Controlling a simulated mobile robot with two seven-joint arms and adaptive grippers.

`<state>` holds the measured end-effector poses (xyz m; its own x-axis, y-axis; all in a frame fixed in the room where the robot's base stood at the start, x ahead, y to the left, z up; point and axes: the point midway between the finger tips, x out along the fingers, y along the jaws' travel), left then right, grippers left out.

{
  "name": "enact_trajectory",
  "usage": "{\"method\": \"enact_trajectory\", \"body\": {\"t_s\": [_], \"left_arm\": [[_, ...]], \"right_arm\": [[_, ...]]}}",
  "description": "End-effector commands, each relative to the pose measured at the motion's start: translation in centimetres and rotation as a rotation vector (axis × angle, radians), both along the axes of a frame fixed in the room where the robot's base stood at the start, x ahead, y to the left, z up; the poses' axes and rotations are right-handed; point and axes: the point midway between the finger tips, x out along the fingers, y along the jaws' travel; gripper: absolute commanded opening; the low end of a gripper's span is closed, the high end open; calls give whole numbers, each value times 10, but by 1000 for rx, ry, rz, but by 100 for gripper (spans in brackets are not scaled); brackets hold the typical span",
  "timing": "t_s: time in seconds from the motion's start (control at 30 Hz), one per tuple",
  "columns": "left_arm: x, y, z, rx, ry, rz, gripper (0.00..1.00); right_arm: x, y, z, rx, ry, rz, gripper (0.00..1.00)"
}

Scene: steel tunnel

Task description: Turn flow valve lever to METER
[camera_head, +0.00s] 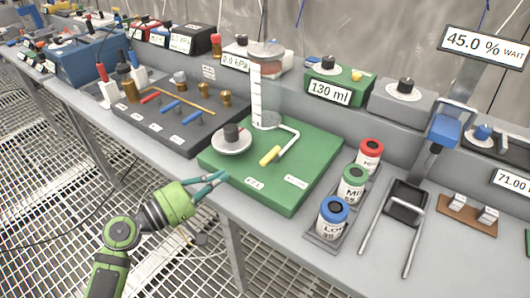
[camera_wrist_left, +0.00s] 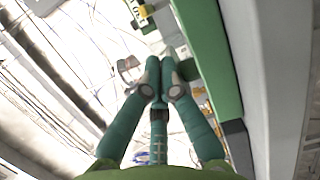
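A green board (camera_head: 310,165) on the bench carries a clear cylinder (camera_head: 267,85), a bent white pipe (camera_head: 290,143) and a yellow handle (camera_head: 270,156), which looks like the valve lever. Two white labels lie near the board's front edge, too small to read. My left gripper (camera_head: 225,176) is at the board's front left edge, short of the yellow handle and apart from it. Its teal fingers come together at the tips with nothing seen between them, as also in the wrist view (camera_wrist_left: 165,72). My right gripper is out of view.
A white dish with a black knob (camera_head: 231,138) stands on the board, beyond my left gripper. A dark panel (camera_head: 150,128) with several small levers is to the left. Red, green and blue-topped cans (camera_head: 333,216) stand to the right. Open grating floor lies before the bench.

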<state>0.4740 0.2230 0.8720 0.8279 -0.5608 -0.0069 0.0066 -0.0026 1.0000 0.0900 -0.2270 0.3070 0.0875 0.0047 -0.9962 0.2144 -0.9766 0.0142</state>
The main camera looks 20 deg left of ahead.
Motion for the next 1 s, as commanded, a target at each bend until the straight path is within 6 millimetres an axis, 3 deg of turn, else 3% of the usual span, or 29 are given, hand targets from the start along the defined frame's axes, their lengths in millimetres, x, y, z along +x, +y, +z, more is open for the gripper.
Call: {"method": "enact_trajectory", "body": {"t_s": [0.1,0.2,0.47,1.0], "left_arm": [[0,1,-1,1,2,2,0],[0,1,-1,2,1,2,0],[4,-2,0,1,0,3,0],[75,-49,-1,1,1,3,0]], "right_arm": [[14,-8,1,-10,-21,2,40],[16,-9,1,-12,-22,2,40],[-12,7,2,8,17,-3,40],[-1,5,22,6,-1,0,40]]}}
